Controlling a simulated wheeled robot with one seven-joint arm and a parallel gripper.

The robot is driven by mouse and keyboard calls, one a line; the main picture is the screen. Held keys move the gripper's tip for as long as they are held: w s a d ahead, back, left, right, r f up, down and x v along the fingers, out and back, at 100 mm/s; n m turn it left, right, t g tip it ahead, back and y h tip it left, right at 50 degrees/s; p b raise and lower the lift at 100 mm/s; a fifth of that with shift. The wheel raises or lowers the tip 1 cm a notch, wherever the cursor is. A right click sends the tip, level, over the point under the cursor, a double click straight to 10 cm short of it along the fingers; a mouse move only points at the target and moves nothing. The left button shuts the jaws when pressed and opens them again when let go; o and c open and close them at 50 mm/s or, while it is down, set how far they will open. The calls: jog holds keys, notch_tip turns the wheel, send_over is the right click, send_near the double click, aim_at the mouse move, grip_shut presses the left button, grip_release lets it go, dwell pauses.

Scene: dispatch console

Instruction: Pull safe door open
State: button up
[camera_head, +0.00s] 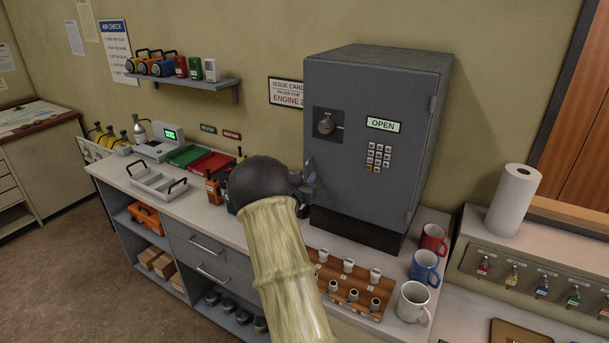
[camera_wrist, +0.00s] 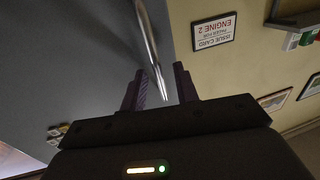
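The grey safe (camera_head: 337,67) stands on the counter. Its door (camera_head: 350,185) looks flush with the body and carries a dial (camera_head: 326,123), a keypad (camera_head: 378,157) and a lit sign reading OPEN (camera_head: 383,125). My gripper (camera_head: 308,178) is at the door's left edge, where it hides the handle in the head view. In the wrist view a metal bar handle (camera_wrist: 150,45) runs down between the two fingers of my gripper (camera_wrist: 160,85). The fingers stand apart, with a gap showing beside the bar. The grey door face (camera_wrist: 75,50) fills the left of the wrist view.
A wooden rack with several small pieces (camera_head: 338,290) sits in front of the safe. Red (camera_head: 432,243), blue (camera_head: 424,268) and white (camera_head: 412,303) mugs stand at its right. A paper towel roll (camera_head: 512,200) is farther right. Radios and trays (camera_head: 208,165) lie left of my arm.

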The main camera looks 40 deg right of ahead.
jog(key=shift+s+d, duration=0.1)
jog(key=shift+d, duration=0.05)
grip_shut()
jog(key=shift+a, duration=0.25)
